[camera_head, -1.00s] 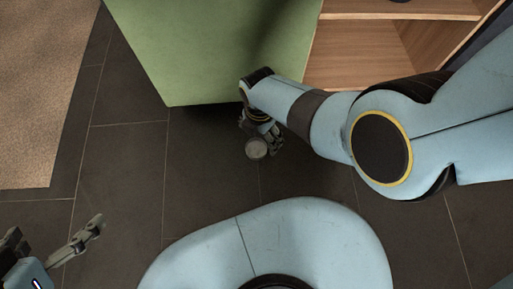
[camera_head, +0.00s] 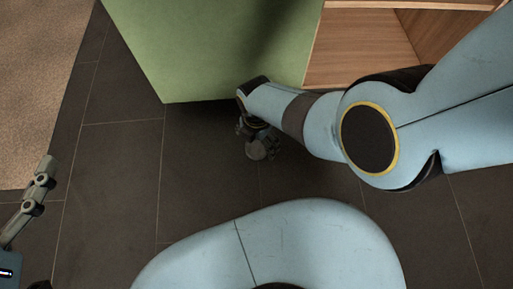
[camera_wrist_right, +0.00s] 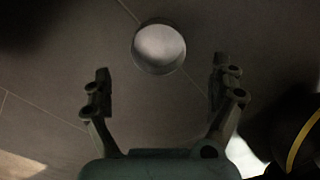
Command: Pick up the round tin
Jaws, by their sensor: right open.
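The round tin (camera_wrist_right: 158,47) is a small grey disc with a pale top, lying on the dark tiled floor. In the right wrist view it sits just beyond the fingertips of my right gripper (camera_wrist_right: 161,80), roughly centred between them. That gripper is open, with nothing between its fingers. In the head view the right gripper (camera_head: 259,136) hangs low and partly covers the tin (camera_head: 256,151). My left gripper (camera_head: 38,187) shows only in part at the left edge, away from the tin; its opening cannot be judged.
A green panel (camera_head: 215,50) stands behind the right gripper, beside an open wooden shelf (camera_head: 365,48). A brown rug (camera_head: 40,90) lies at the far left. The dark floor (camera_head: 125,160) between rug and tin is clear.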

